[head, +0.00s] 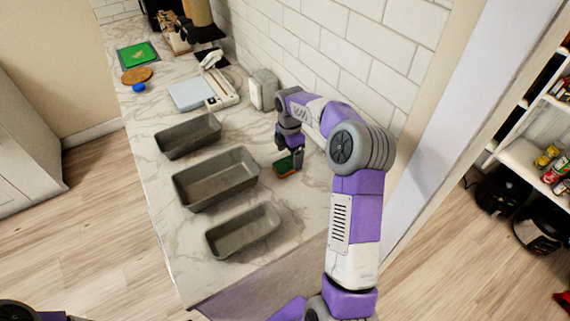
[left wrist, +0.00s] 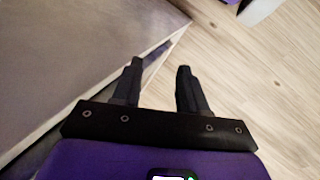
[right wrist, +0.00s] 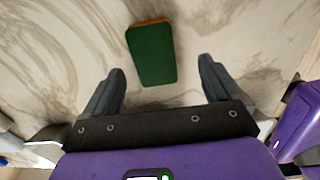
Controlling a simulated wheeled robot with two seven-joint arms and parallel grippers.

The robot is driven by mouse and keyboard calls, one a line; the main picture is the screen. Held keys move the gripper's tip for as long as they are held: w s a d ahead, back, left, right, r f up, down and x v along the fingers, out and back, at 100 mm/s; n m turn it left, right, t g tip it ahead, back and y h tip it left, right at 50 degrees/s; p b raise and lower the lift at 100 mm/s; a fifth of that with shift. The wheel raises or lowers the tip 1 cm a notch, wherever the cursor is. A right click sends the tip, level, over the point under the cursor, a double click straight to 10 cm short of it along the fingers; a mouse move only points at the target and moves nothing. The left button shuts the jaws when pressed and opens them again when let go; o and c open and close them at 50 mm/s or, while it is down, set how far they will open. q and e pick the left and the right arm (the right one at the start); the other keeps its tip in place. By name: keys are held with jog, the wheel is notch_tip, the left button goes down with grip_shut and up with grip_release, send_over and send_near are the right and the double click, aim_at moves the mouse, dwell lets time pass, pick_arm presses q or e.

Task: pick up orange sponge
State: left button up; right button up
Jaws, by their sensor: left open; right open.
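The orange sponge (head: 284,166) lies on the marble counter beside the middle grey pan, with a dark green top face and an orange edge. In the right wrist view the sponge (right wrist: 151,54) lies ahead of the fingertips, roughly midway between their lines. My right gripper (right wrist: 161,82) is open and empty, and the sponge is not between its fingers. In the head view my right gripper (head: 297,160) is right at the sponge, pointing down. My left gripper (left wrist: 159,66) is open and empty, away from the counter top, with floor and a cabinet side beneath it.
Three grey loaf pans stand on the counter: far (head: 188,136), middle (head: 216,180) and near (head: 243,232).

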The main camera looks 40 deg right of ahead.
aim_at(287, 163)
jog(key=shift+f, duration=0.45)
jog(key=f, duration=0.2)
jog(key=w+f, duration=0.1)
jog(key=f, duration=0.1)
jog(key=shift+b, duration=0.4)
jog(key=shift+s+f, duration=0.1)
jog(key=shift+f, duration=0.15)
jog(key=c, duration=1.2)
jog(key=shift+a+r, duration=0.15)
jog(key=shift+a+r, duration=0.1)
jog(key=shift+r, duration=0.2)
notch_tip(287, 163, up, 11)
jog(key=p, duration=0.2)
jog(key=a, duration=0.6)
jog(key=w+a, duration=0.1)
jog(key=a, duration=0.6)
jog(key=w+a, duration=0.1)
jog(key=a, duration=0.5)
jog(key=shift+w+a+f, duration=0.15)
jog(key=shift+a, duration=0.15)
